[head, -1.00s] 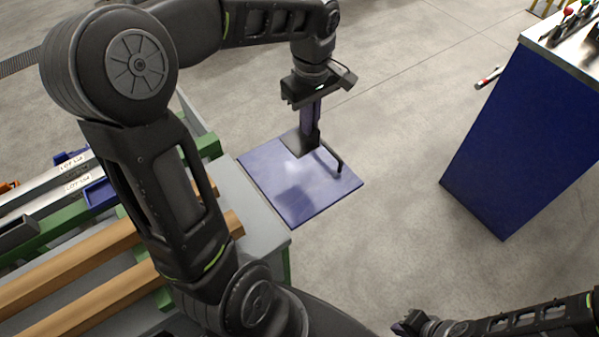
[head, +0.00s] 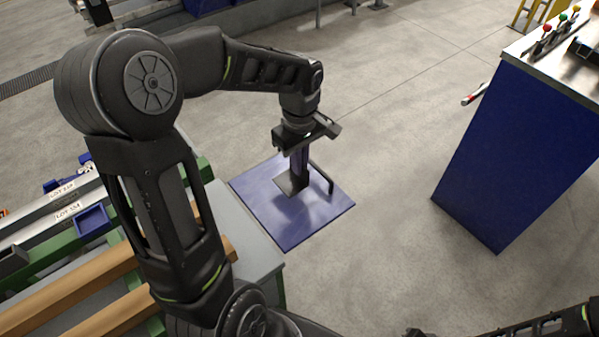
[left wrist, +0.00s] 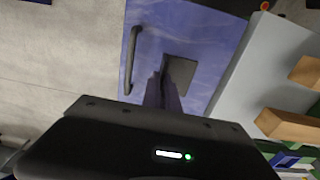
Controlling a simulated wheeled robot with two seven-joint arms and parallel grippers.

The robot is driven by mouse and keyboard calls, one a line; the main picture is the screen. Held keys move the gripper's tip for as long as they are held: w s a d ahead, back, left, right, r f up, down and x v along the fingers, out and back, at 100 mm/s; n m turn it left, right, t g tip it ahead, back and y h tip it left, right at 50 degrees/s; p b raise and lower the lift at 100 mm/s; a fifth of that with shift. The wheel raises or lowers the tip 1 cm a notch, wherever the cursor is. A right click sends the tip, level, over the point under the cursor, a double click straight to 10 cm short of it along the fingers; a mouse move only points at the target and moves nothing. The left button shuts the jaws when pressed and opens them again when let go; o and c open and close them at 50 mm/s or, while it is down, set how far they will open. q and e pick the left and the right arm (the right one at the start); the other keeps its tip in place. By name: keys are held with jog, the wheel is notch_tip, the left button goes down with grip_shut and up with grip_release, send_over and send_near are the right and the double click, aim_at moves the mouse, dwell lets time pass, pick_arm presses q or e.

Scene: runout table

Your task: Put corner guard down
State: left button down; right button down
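The corner guard (head: 290,184) looks like a small dark grey angled piece. It is at the fingertips of my left gripper (head: 299,178), over the blue panel (head: 270,215). In the left wrist view its dark flat face (left wrist: 181,76) shows beyond the fingers (left wrist: 163,92), against the blue surface (left wrist: 205,40). The fingers are close together and seem shut on it, partly hiding it. I cannot tell whether it touches the panel. Only a bit of my right gripper (head: 414,332) shows at the bottom edge; its fingers cannot be read.
A black bar handle (head: 323,178) rises from the panel beside my gripper; it also shows in the left wrist view (left wrist: 131,60). A grey-topped table with wooden beams (head: 100,315) stands at left. A blue cabinet (head: 500,150) with controls stands right. Open floor lies between.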

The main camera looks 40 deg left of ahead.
pick_arm(q)
jog(key=shift+f, duration=1.85)
jog(key=shift+f, duration=0.1)
jog(key=c, duration=1.6)
grip_release()
jog(key=shift+c, duration=0.2)
notch_tip(320, 180, up, 12)
jog(key=shift+r, duration=0.15)
